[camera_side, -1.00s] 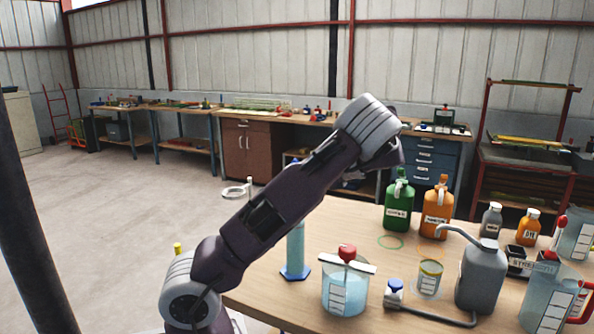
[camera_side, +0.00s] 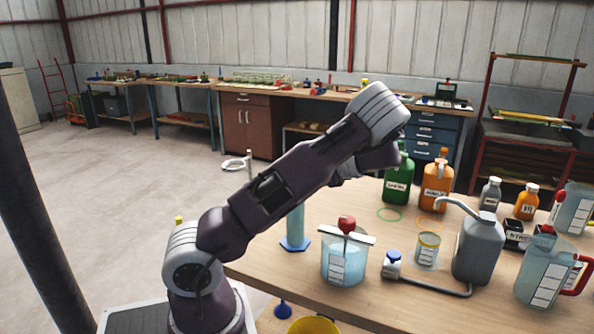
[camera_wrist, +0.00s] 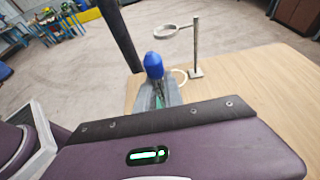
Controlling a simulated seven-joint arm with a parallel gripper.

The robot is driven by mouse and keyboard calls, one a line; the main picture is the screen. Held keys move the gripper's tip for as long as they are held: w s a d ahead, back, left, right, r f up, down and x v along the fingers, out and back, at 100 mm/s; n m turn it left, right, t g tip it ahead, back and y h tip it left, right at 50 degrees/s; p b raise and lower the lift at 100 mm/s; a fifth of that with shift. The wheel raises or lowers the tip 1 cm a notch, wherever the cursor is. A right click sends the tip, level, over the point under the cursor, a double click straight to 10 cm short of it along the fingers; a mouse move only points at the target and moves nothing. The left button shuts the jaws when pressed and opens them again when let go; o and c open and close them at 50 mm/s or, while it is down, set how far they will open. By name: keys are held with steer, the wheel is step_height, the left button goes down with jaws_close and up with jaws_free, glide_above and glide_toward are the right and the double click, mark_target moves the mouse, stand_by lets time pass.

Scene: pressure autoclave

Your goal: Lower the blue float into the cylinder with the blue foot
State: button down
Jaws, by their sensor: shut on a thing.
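The cylinder with the blue foot (camera_side: 295,225) stands upright near the left side of the table in the side view. Its upper part is hidden behind my arm. The blue float (camera_wrist: 153,65) shows in the wrist view, its rounded blue end pointing up. My gripper (camera_wrist: 160,97) is shut on it, with the grey jaws around its lower part. The gripper and float are hidden behind the arm in the side view. I cannot tell how the float sits relative to the cylinder's mouth.
A beaker with a red-knobbed stirrer (camera_side: 346,262) stands right of the cylinder. A grey can (camera_side: 478,250), green bottle (camera_side: 398,185), orange bottle (camera_side: 437,190) and large jug (camera_side: 545,275) stand farther right. A ring stand (camera_wrist: 195,50) is beyond the float in the wrist view.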

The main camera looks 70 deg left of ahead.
steer(key=c, duration=1.4)
jaws_free()
steer(key=shift+f, duration=0.1)
steer(key=v, duration=0.7)
steer(key=s+d+r+n+t+h, duration=0.1)
steer(key=s+d+n+t+h, duration=0.2)
steer(key=d, duration=0.6)
steer(key=s+d+r+n+t+h, duration=0.2)
steer(key=s+d+n+t+h, duration=0.1)
steer(key=s+d+t, duration=0.4)
steer(key=s+d+r+n+t+h, duration=0.2)
steer(key=s+d+t, duration=0.3)
steer(key=d, duration=0.8)
steer(key=shift+s+d+r+n+h, duration=0.2)
steer(key=shift+s+n+h, duration=0.3)
steer(key=shift+h, duration=0.3)
